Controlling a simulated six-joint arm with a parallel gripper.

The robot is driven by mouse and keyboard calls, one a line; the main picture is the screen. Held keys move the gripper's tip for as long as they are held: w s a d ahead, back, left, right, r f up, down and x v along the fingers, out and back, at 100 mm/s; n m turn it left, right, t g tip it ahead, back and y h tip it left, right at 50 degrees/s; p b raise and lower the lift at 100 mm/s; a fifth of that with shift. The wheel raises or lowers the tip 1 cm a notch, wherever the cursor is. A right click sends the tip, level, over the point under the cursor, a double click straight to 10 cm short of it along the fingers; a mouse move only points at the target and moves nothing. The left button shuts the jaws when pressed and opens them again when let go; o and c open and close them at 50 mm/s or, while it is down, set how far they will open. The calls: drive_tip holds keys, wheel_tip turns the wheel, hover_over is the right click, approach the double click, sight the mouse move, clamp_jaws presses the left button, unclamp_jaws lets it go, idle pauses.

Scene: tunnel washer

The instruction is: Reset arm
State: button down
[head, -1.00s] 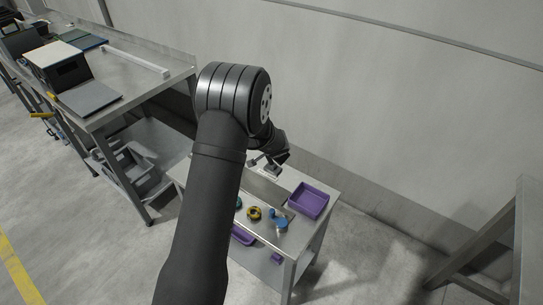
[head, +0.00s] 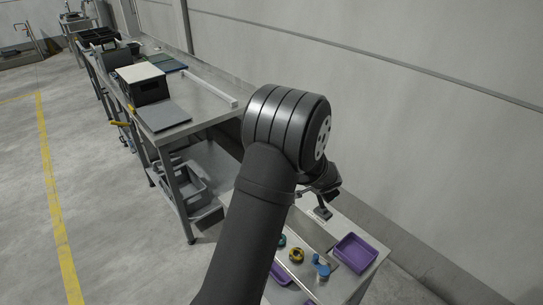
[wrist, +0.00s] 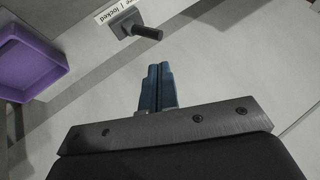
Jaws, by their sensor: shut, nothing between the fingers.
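My gripper (wrist: 156,88) shows in the wrist view with its two blue fingers pressed together and nothing between them. In the head view my arm reaches over a small metal table (head: 313,241), and the fingers cannot be made out there. Beyond the fingertips in the wrist view is a dark lever on a grey block (wrist: 134,24), next to a label of which "locked" can be read. The gripper is apart from it.
A purple tray (head: 355,253) lies on the small table's right end. A yellow ring (head: 296,255) and a blue item (head: 321,266) lie nearer. A long workbench (head: 195,113) with a black box (head: 143,87) stands at left. A wall runs behind; floor at left is clear.

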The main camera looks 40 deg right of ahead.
drive_tip(key=s+d+f, duration=0.1)
drive_tip(key=f, duration=0.2)
drive_tip(key=d+f, duration=0.2)
drive_tip(key=f, duration=0.2)
drive_tip(key=s+d+f, duration=0.1)
drive_tip(key=d+f, duration=0.1)
drive_tip(key=f, duration=0.2)
drive_tip(key=shift+s+f, duration=0.2)
drive_tip(key=shift+s, duration=0.1)
drive_tip(key=shift+s+a+f, duration=0.1)
drive_tip(key=shift+s+f, duration=0.05)
drive_tip(key=shift+s, duration=0.7)
drive_tip(key=shift+s+a+r, duration=0.2)
drive_tip(key=shift+s+a, duration=0.05)
drive_tip(key=shift+s, duration=0.3)
